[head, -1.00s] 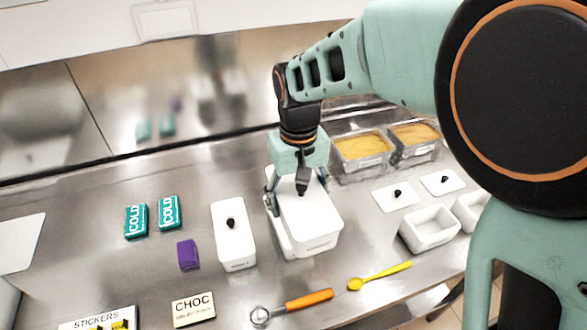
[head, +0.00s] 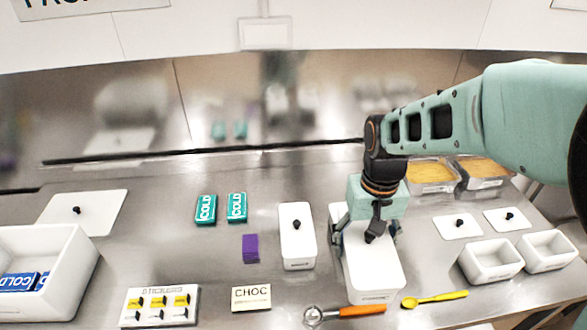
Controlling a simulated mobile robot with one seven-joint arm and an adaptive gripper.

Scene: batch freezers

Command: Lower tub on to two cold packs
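My gripper (head: 368,238) has its fingers down on both sides of a white lidded tub (head: 374,278) and appears shut on it. The arm hides the tub's far end. Whether the tub is clear of the counter is hard to tell. Part of another white piece shows behind its left side. Two teal cold packs, the left one (head: 206,209) and the right one (head: 237,207), lie side by side on the counter, left of my gripper, with a small gap between them. Nothing rests on them.
Between the packs and my gripper stand a purple block (head: 250,248) and another lidded white tub (head: 297,242). A CHOC card (head: 251,298), stickers board (head: 160,306), orange-handled scoop (head: 345,312) and yellow spoon (head: 434,299) lie in front. A white bin (head: 75,285) holds blue packs at left.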

